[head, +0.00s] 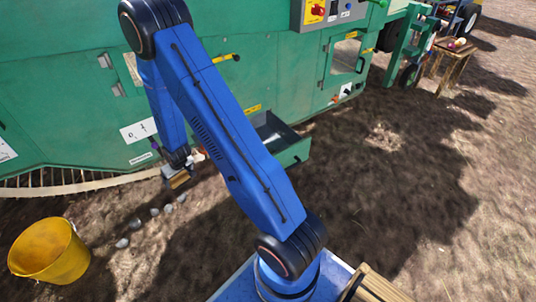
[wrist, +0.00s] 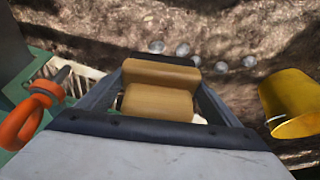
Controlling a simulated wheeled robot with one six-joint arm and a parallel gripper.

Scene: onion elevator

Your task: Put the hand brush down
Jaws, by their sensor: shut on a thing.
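My gripper (head: 172,172) hangs beside the green machine, above the ground, in the head view. It is shut on the hand brush (head: 180,181), which shows as a small brown wooden piece. In the wrist view, the brush's wooden body (wrist: 158,103) sits between the two dark fingers of my gripper (wrist: 162,92). The bristles cannot be made out clearly. The brush is held clear of the ground.
The green machine (head: 60,110) fills the back, with an open tray (head: 290,152) low on its side. An orange-handled object (wrist: 30,122) shows in the wrist view. Bare ground (head: 400,180) is at right.

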